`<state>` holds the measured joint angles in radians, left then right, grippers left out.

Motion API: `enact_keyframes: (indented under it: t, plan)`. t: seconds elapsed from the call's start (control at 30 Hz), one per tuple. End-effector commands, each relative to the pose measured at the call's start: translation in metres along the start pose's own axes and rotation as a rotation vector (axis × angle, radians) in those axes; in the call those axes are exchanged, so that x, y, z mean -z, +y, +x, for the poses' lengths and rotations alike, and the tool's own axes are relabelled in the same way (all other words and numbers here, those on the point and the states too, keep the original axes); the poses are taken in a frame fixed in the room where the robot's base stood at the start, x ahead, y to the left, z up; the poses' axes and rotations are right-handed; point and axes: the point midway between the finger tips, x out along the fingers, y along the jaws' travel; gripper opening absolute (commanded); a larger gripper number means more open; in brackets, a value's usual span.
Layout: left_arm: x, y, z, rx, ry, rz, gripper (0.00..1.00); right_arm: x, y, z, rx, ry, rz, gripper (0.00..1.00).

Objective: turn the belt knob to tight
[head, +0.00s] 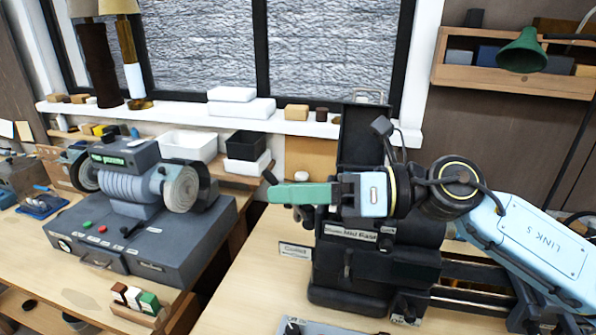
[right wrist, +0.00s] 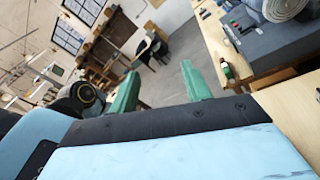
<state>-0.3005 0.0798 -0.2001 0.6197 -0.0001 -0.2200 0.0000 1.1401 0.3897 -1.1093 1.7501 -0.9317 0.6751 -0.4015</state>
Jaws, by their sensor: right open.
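A dark small lathe-like machine (head: 370,265) with labels on its front stands on the right bench. I cannot pick out the belt knob for certain; my right arm covers part of this machine. A small dark lever end (head: 270,178) shows just left of my right gripper's fingertips. My right gripper (head: 290,193) has green fingers and reaches left across the upper part of the machine. In the right wrist view its two green fingers (right wrist: 160,72) stand apart with nothing between them, only distant floor behind. My left gripper is not in view.
A grey bench grinder (head: 145,190) on a drawer base stands at the left. A small wooden rack (head: 140,307) is in front of it. A "Collet" sign (head: 296,250) stands beside the machine. A green lamp shade (head: 522,52) hangs at the upper right.

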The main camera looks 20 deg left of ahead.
Motion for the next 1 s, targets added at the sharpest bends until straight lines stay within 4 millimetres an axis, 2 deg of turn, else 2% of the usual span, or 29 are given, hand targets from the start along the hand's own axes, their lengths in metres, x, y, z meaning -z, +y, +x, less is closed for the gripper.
enact_keyframes:
  t: [0.1,0.3,0.5,0.87,1.0]
  plan:
    - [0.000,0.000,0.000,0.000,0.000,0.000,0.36,-0.009,0.006,0.002,-0.034,-0.139,0.090,0.48]
    - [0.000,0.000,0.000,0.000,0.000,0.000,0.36,-0.022,0.009,-0.002,-0.063,-0.306,0.205,0.48]
    - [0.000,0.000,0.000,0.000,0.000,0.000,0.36,-0.026,0.009,-0.005,-0.071,-0.372,0.253,0.48]
    - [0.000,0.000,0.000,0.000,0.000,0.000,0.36,-0.027,0.008,-0.006,-0.074,-0.390,0.268,0.48]
    - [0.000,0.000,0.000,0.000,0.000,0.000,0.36,-0.034,0.004,-0.018,-0.092,-0.540,0.390,0.48]
